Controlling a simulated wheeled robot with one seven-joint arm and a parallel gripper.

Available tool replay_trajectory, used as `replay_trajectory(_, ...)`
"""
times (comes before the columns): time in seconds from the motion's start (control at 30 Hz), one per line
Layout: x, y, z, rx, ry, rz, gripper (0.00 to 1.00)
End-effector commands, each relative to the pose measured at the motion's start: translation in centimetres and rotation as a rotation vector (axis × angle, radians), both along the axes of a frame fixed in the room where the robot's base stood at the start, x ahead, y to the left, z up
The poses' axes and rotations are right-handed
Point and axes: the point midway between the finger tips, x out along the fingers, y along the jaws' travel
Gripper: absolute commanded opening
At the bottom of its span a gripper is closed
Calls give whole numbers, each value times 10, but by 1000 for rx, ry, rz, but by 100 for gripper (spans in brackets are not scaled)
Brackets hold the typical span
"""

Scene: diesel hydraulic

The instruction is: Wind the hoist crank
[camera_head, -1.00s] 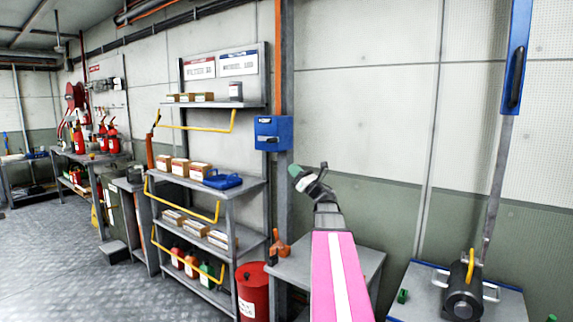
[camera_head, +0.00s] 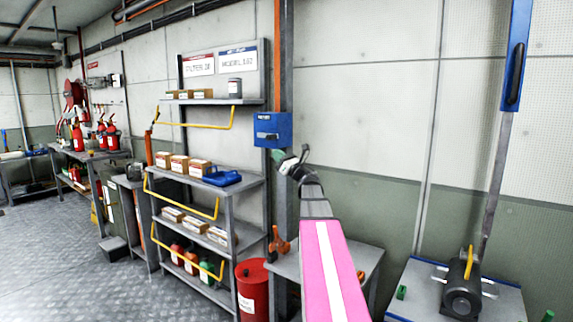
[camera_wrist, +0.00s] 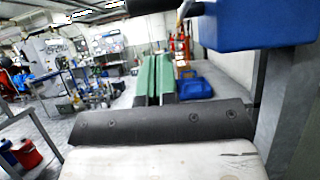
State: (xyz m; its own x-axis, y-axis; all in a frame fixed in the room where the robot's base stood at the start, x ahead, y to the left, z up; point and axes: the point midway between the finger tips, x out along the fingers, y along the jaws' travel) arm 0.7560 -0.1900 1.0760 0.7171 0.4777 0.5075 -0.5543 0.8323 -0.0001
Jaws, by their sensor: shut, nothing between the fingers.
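A blue box (camera_head: 272,130) with a label and a small dark handle (camera_head: 270,138) on its front hangs on the column; I take it for the hoist crank unit. In the wrist view the blue box (camera_wrist: 250,22) fills the top right, with a dark cylindrical grip (camera_wrist: 150,5) at the top edge. My gripper (camera_head: 279,157) is just below the box in the head view; whether it touches is unclear. Its green fingers (camera_wrist: 155,80) are together and empty in the wrist view, below the grip.
A grey shelf rack (camera_head: 228,200) with boxes and a blue can (camera_head: 222,178) stands to the left. A red drum (camera_head: 252,285) stands by a small grey table (camera_head: 352,262). A motor-like unit (camera_head: 462,290) sits on a bench at the right.

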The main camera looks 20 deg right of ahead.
Motion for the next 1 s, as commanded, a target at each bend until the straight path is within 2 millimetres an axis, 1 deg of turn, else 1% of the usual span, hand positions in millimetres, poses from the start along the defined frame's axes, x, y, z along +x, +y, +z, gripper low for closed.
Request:
replay_trajectory(0.03,4,2,8,-1,-2,0,0)
replay_trajectory(0.1,5,3,17,-2,-1,0,0)
replay_trajectory(0.2,7,5,28,-1,-1,0,0)
replay_trajectory(0.3,9,6,34,0,0,0,0)
replay_trajectory(0.5,9,6,39,0,0,0,0)
replay_trajectory(0.87,9,6,40,-4,5,-1,0)
replay_trajectory(1.0,8,6,44,-21,27,0,0)
